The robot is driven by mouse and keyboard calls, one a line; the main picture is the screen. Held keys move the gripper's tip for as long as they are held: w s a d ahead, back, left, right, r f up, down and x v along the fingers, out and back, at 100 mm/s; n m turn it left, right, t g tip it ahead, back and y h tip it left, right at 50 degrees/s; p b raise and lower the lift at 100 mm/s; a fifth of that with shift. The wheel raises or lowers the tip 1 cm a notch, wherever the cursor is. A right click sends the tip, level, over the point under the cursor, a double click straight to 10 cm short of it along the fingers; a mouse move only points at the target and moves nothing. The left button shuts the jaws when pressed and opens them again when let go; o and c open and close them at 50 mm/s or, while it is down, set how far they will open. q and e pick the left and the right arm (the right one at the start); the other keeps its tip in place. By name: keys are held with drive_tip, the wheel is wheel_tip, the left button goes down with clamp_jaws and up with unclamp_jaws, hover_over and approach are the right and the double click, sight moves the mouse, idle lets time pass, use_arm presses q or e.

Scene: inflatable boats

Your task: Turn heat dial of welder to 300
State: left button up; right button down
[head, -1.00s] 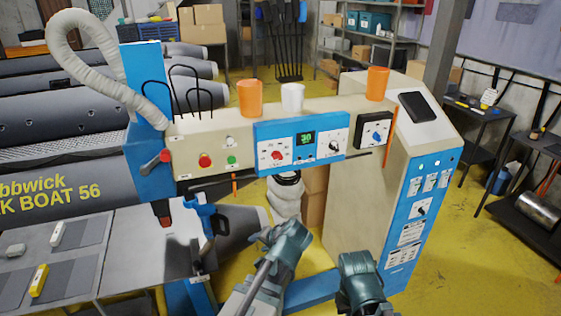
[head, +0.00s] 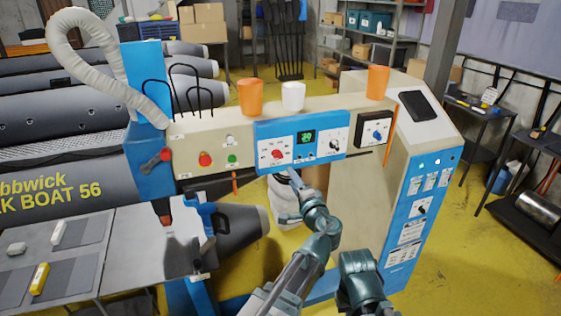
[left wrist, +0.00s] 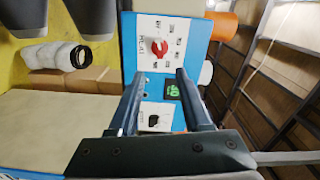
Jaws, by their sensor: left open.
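The welder's control beam (head: 310,110) carries a blue panel with a red dial (head: 278,154), a small green-lit display (head: 306,137) and a black dial (head: 334,147). I cannot read which dial is marked for heat. In the left wrist view the red dial (left wrist: 158,46) sits on a white plate with marks around it, beyond the fingertips. The display (left wrist: 173,91) and black dial (left wrist: 153,120) show between the fingers. My left gripper (head: 288,174) is just below the panel; its fingers (left wrist: 160,76) are open and empty. My right gripper is not in view.
A blue-knobbed dial (head: 377,135) is farther right on the beam. Orange cups (head: 250,97) and a white cup (head: 293,97) stand on top. The welder's cabinet (head: 370,190) is at right. A table (head: 125,255) and boat tubes are at left.

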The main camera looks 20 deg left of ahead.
sight(279, 158)
use_arm(q)
drive_tip(key=x, duration=1.1)
drive_tip(key=shift+w+a, duration=0.25)
clamp_jaws()
